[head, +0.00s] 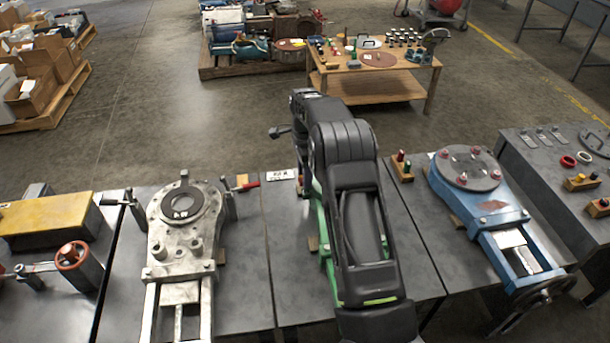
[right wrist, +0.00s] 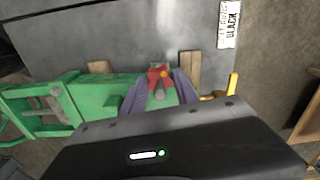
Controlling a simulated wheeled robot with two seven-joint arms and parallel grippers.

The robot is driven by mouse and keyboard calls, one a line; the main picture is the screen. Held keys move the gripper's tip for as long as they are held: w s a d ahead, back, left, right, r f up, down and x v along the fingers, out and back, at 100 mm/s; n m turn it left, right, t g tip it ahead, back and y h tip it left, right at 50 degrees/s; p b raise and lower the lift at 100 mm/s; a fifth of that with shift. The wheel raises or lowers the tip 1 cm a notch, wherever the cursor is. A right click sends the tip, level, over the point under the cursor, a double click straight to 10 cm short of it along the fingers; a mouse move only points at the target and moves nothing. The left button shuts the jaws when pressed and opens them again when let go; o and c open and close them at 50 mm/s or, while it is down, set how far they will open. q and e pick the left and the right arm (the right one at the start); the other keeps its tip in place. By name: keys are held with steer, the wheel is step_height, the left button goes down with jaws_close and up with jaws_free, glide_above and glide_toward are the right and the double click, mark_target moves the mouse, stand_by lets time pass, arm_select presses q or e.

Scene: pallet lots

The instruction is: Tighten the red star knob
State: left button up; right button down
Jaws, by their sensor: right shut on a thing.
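The red star knob (right wrist: 158,76) shows in the right wrist view, on the green fixture (right wrist: 90,98). My right gripper (right wrist: 160,84) has its two fingers on either side of the knob and is shut on it. In the head view my right arm covers most of the green fixture (head: 327,240), and the knob and the fingertips are hidden behind it. My left gripper is in neither view.
A grey fixture with a round plate (head: 184,209) stands to the left. A blue fixture (head: 480,205) stands to the right. A small white label (head: 281,175) lies near the table's far edge. A wooden table (head: 375,80) stands farther back across open floor.

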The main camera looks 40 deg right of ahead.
steer(key=m, duration=0.5)
steer(key=shift+m, duration=0.3)
steer(key=m+p, duration=0.1)
steer(key=m, duration=0.4)
stand_by(0.4)
steer(key=c, duration=0.9)
jaws_free()
steer(key=shift+r+b, duration=0.3)
steer(key=shift+r, duration=3.6)
